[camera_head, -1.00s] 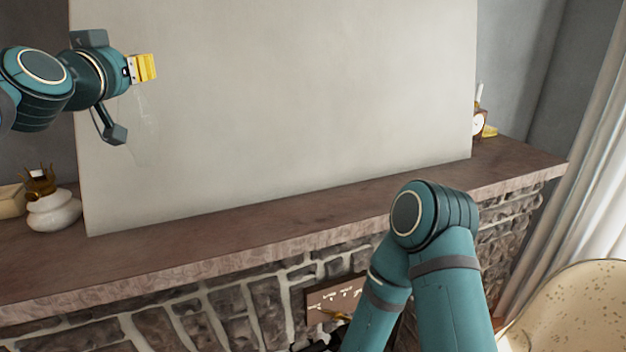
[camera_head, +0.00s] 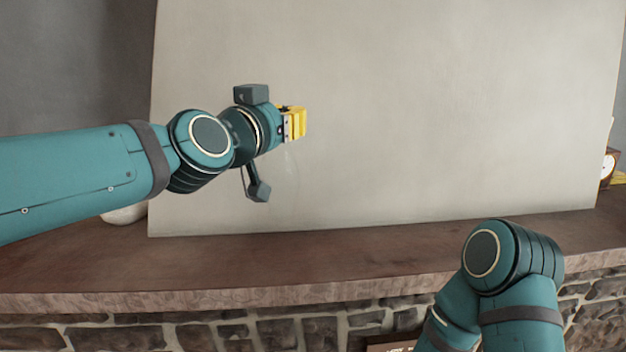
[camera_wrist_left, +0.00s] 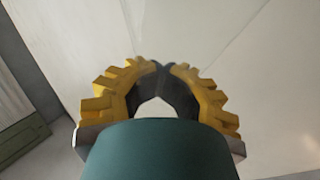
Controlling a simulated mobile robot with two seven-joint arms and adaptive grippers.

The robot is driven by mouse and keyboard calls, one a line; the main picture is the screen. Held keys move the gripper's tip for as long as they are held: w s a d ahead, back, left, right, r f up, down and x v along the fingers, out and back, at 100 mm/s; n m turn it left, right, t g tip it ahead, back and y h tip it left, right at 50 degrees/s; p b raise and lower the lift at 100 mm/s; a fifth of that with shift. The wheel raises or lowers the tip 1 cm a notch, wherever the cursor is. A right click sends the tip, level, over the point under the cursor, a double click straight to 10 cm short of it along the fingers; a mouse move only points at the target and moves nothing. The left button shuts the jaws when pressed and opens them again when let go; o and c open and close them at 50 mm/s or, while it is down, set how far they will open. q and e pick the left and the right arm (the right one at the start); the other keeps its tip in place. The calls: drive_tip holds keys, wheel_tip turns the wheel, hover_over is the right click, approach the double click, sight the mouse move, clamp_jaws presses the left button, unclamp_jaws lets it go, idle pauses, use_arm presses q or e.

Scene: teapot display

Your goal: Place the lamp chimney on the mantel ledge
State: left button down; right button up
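The lamp chimney (camera_head: 291,168) is clear glass and shows only as a very faint outline just below the left gripper in the head view. My left gripper (camera_head: 301,122), with yellow fingers, is raised above the mantel ledge (camera_head: 330,258) in front of the pale panel. In the left wrist view its fingertips (camera_wrist_left: 163,66) come together, and faint glass edges run beyond them. It appears shut on the chimney's thin glass, though the contact is hard to see. The chimney hangs clear of the ledge. My right arm shows at the lower right, but its gripper is out of view.
A large pale panel (camera_head: 400,110) stands at the back of the ledge. A white pot (camera_head: 124,214) is partly hidden behind my left arm. A small clock (camera_head: 608,168) stands at the far right. The ledge in front of the panel is bare; stonework (camera_head: 280,333) lies below.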

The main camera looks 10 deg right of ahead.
sight(288, 169)
use_arm(q)
wheel_tip(288, 169, down, 5)
drive_tip(key=b, duration=0.2)
drive_tip(key=shift+w+r+b, duration=0.15)
drive_tip(key=shift+r+b, duration=0.05)
drive_tip(key=shift+b, duration=0.15)
drive_tip(key=shift+f+b, duration=1.3)
drive_tip(key=shift+f, duration=0.85)
drive_tip(key=shift+r, duration=0.1)
drive_tip(key=c, duration=1.7)
unclamp_jaws()
drive_tip(key=shift+f, duration=0.25)
drive_tip(key=o, duration=0.7)
drive_tip(key=shift+r, duration=0.1)
